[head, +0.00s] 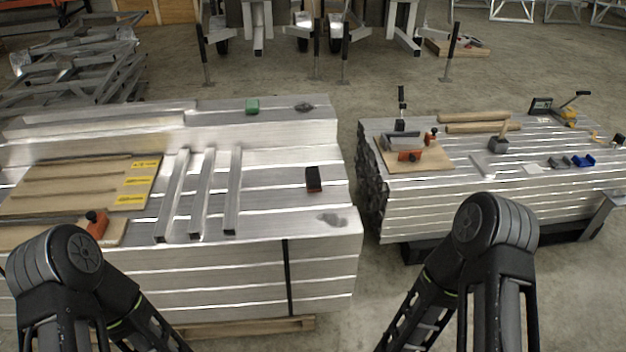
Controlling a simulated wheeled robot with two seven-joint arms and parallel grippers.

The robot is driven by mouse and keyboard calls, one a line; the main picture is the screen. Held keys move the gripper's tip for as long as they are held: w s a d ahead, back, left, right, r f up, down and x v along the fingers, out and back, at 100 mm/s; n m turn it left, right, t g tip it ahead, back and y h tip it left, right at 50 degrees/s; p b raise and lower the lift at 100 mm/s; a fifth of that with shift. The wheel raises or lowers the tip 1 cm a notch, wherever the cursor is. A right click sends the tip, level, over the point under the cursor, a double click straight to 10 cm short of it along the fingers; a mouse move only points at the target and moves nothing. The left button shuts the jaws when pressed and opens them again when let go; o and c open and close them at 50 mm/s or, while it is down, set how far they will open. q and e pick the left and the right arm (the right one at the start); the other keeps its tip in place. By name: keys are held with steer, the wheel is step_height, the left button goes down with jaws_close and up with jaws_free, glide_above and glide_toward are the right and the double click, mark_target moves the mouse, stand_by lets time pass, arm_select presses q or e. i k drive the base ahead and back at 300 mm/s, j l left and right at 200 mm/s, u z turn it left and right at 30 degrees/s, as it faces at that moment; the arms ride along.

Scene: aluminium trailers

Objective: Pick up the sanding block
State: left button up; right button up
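A small block, black with a reddish-brown end (313,179), lies on the lower top of the left aluminium stack (285,222), towards its right side. It looks like a sanding block, but I cannot be sure at this size. A small green block (252,105) lies farther back on the stack's raised part. Nothing touches either block. My two arms show at the bottom left and bottom right, and their forearms run down out of the picture. Neither gripper is in view.
Three loose aluminium bars (202,195) lie left of the black block. Boards with yellow labels (78,184) and an orange-and-black tool (96,223) are farther left. A second stack (480,207) on the right holds several tools. A floor gap separates the stacks.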

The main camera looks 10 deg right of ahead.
mark_target(313, 181)
steer(key=i+j+u, duration=0.1)
steer(key=u, duration=0.3)
steer(key=i+u, duration=0.4)
steer(key=k, duration=0.05)
